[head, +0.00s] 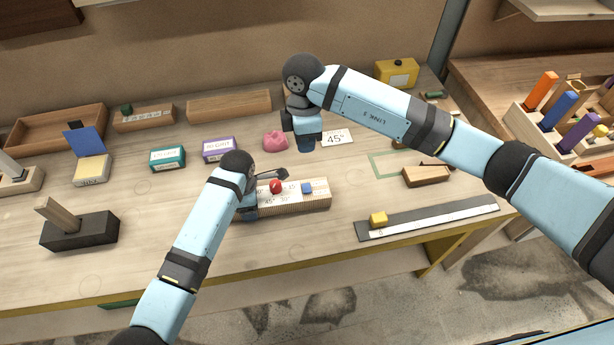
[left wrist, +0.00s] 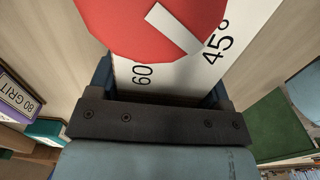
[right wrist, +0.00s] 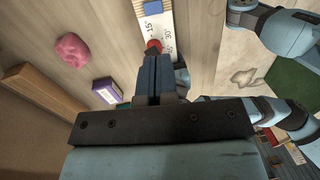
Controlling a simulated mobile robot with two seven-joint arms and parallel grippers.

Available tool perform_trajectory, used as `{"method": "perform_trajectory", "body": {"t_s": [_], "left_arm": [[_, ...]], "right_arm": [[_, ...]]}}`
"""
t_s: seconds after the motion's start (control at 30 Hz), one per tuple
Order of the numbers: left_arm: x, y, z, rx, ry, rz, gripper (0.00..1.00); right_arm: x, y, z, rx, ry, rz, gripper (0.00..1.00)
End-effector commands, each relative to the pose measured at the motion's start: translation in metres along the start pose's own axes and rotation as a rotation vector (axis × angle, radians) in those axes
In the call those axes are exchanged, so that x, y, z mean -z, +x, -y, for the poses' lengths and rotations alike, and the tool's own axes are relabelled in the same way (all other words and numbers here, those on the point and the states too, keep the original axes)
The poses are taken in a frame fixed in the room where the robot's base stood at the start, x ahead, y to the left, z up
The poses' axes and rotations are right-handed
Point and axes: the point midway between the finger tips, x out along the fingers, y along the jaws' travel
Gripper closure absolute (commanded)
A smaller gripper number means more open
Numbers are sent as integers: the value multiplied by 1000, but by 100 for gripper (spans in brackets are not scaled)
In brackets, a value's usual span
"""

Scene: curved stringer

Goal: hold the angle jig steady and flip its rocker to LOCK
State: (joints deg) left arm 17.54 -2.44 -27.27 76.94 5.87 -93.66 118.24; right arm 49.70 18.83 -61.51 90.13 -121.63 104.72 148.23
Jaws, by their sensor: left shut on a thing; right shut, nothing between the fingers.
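The angle jig (head: 318,201) is a wooden block with a white degree scale, lying on the bench in the middle of the head view. It carries a red dial (head: 276,186) and a small blue rocker (head: 307,188). In the left wrist view the dial (left wrist: 165,25) shows a white pointer near the 45° mark. My left gripper (head: 248,210) is shut on the jig's left end. My right gripper (head: 306,146) is shut and empty, above the bench behind the jig. In the right wrist view its fingers (right wrist: 154,78) overlap the scale (right wrist: 156,28). The rocker's setting is too small to read.
A pink lump (head: 275,140) and a "45°" card (head: 336,138) lie behind the jig. Purple (head: 219,150) and teal (head: 167,158) boxes stand to the left. A ruler strip (head: 430,221) with a yellow block (head: 378,219) lies to the right. Bench in front of the jig is clear.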

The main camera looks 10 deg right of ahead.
Motion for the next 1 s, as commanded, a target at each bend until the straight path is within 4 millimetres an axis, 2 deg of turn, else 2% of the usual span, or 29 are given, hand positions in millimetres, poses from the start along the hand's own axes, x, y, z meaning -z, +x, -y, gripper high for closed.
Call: {"method": "perform_trajectory", "body": {"t_s": [0.17, 0.27, 0.6, 0.73, 1.0], "left_arm": [[0, 0, 0, 0, 0, 0, 70], [0, 1, 0, 0, 0, 0, 70], [0, 0, 0, 0, 1, 0, 70], [0, 0, 0, 0, 1, 0, 70], [0, 0, 0, 0, 1, 0, 70]], "right_arm": [[0, 9, 0, 1, 1, 0, 100], [0, 23, 0, 2, 0, 2, 100], [0, 96, 1, 3, 0, 1, 100], [0, 117, 0, 2, 2, 1, 100], [0, 139, 0, 0, 0, 1, 100]]}}
